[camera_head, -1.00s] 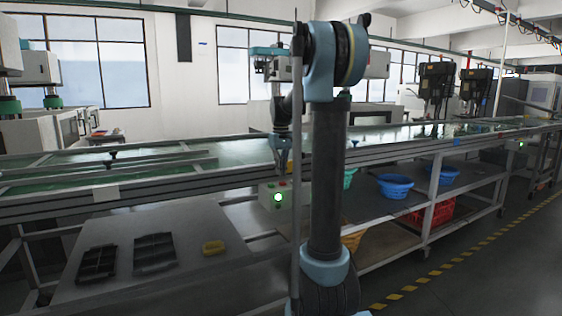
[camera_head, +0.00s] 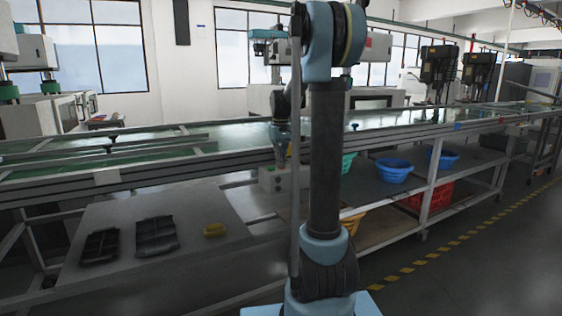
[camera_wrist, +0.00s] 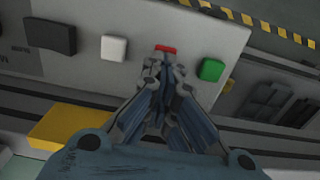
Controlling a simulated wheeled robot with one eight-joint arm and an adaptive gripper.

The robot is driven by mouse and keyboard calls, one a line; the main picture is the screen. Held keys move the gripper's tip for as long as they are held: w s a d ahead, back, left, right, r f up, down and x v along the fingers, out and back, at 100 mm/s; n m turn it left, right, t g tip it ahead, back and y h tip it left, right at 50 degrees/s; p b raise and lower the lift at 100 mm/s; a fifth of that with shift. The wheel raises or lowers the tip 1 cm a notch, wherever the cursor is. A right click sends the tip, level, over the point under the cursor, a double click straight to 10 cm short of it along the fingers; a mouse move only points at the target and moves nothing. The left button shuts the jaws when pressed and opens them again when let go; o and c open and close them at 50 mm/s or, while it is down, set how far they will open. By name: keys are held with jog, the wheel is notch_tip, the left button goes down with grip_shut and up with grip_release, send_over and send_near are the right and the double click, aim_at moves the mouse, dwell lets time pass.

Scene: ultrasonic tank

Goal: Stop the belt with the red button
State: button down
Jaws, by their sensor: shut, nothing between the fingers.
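The control box (camera_head: 270,182) is mounted on the front side of the belt line, and its light-coloured panel (camera_wrist: 217,35) fills much of the wrist view. On it sit a red button (camera_wrist: 166,48), a green button (camera_wrist: 211,69), a white button (camera_wrist: 114,48) and a black part (camera_wrist: 50,37). My gripper (camera_wrist: 165,64) is shut and empty, its tips right at the red button and covering part of it. I cannot tell how far the button is pressed. In the head view my gripper (camera_head: 281,161) is at the top of the box. The belt (camera_head: 235,136) runs behind it.
Blue baskets (camera_head: 393,171) and a red crate (camera_head: 430,198) sit under the line. The floor at right is clear, with a yellow-black stripe (camera_head: 470,245).

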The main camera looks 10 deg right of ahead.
jog(key=shift+f, duration=0.2)
notch_tip(320, 180, up, 14)
dwell(0.6)
dwell(0.6)
jog(key=s+f+m+t, duration=0.1)
jog(key=s+f, duration=0.4)
jog(key=s, duration=0.6)
jog(key=s+f+m, duration=0.1)
jog(key=s+f, duration=0.4)
jog(key=s, duration=0.5)
jog(key=s+f+m+t, duration=0.1)
jog(key=s+f, duration=1.4)
jog(key=f, duration=0.2)
jog(key=shift+s+d+f, duration=0.25)
jog(key=shift+f, duration=0.1)
